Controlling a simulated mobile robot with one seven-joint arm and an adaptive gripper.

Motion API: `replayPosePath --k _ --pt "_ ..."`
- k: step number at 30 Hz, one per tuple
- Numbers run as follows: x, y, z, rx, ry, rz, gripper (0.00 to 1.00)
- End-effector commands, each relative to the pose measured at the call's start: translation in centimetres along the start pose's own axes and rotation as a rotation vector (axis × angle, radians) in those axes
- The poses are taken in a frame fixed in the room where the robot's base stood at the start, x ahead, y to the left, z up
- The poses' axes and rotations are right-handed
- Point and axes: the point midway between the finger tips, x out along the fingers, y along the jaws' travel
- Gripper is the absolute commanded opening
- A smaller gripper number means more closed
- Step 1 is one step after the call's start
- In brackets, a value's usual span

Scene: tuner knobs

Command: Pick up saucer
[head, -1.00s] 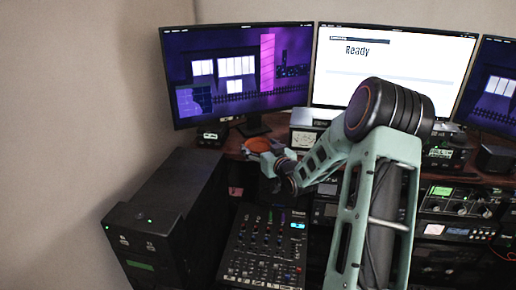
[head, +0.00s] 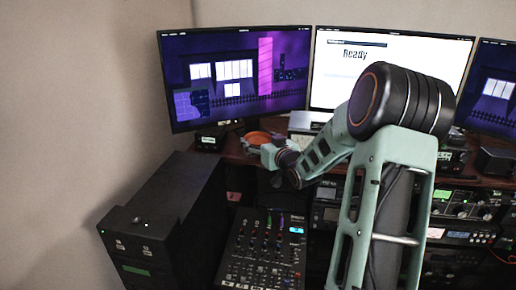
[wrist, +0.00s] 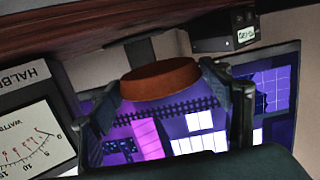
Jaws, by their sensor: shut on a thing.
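The saucer (head: 257,137) is a small round orange-brown dish in front of the left monitor's stand in the head view. My gripper (head: 268,151) is at its near right side. In the wrist view, which is turned upside down, the saucer (wrist: 158,84) sits between the two dark fingers of my gripper (wrist: 163,82), one at each side of its rim. The gripper is shut on it. The saucer shows against the monitor screen and appears clear of the desk. My forearm hides part of the desk to the right.
The left monitor (head: 235,80) stands close behind the saucer. A small black box (head: 210,139) is on the desk to its left. A watt meter (wrist: 30,135) stands close beside my gripper. A mixer (head: 262,250) and a black cabinet (head: 150,225) are in front, lower down.

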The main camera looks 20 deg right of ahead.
Motion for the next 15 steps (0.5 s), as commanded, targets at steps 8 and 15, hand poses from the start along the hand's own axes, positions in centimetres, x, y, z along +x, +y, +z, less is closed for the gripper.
replayPosePath --k 8,15 --pt "-3.1 0.1 -3.0 -0.005 0.004 0.002 0.36" --pt "-6.4 0.2 -4.5 -0.004 0.003 0.002 0.36"
